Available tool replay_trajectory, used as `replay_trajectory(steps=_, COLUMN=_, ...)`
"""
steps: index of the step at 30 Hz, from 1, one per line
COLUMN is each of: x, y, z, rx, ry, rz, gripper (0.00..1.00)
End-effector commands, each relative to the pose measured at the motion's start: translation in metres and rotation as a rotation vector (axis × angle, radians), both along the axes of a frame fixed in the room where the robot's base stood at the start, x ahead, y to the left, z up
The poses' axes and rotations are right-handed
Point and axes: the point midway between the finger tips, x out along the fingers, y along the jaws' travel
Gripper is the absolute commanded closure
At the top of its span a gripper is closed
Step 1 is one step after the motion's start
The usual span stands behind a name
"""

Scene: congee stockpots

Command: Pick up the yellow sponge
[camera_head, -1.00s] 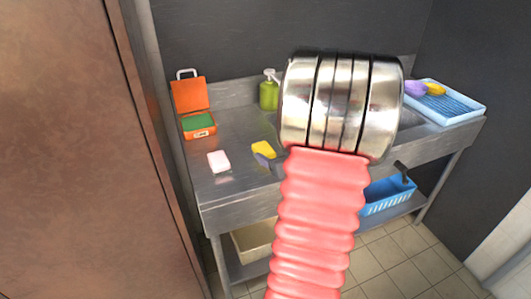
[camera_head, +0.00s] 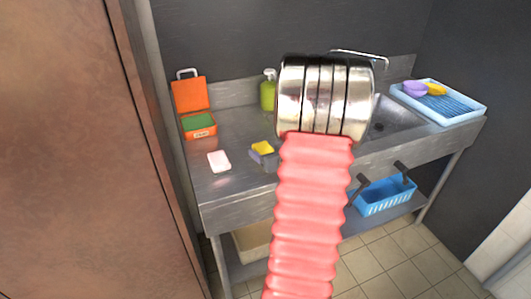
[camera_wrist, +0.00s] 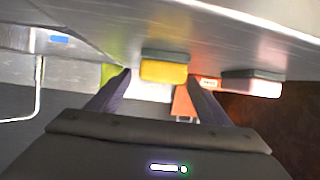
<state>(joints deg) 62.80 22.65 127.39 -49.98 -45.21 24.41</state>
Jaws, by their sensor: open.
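The yellow sponge (camera_head: 262,147) lies on the steel counter (camera_head: 235,183) in the head view, just left of my arm. A small grey-purple shape covers its lower part there, perhaps a fingertip of mine. In the wrist view the yellow sponge (camera_wrist: 164,71) sits at the far end of the gap between my fingers, with a dark grey band along its counter side. My gripper (camera_wrist: 160,82) is open, with one dark finger to each side. I cannot tell whether the fingers touch the sponge. The arm hides most of my gripper in the head view.
A pale pink block (camera_head: 219,161) lies left of the sponge. Behind stand an open orange box (camera_head: 200,132) with green inside and a green pump bottle (camera_head: 268,93). The sink (camera_head: 392,122) and a blue tray (camera_head: 449,106) are right. A blue basket (camera_head: 385,199) sits below.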

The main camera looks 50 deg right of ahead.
Motion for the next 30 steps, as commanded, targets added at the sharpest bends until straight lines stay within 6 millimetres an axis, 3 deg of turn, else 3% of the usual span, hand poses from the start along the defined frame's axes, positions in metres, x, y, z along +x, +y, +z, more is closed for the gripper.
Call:
replay_trajectory(steps=7, x=0.018, y=-0.009, z=-0.009, rx=0.001, ry=0.0, rz=0.0, gripper=0.28)
replay_trajectory(steps=23, x=0.018, y=-0.01, z=-0.009, rx=0.0, ry=0.0, rz=-0.001, gripper=0.28)
replay_trajectory(steps=30, x=0.019, y=-0.01, z=-0.009, rx=0.0, ry=0.0, rz=-0.001, gripper=0.44)
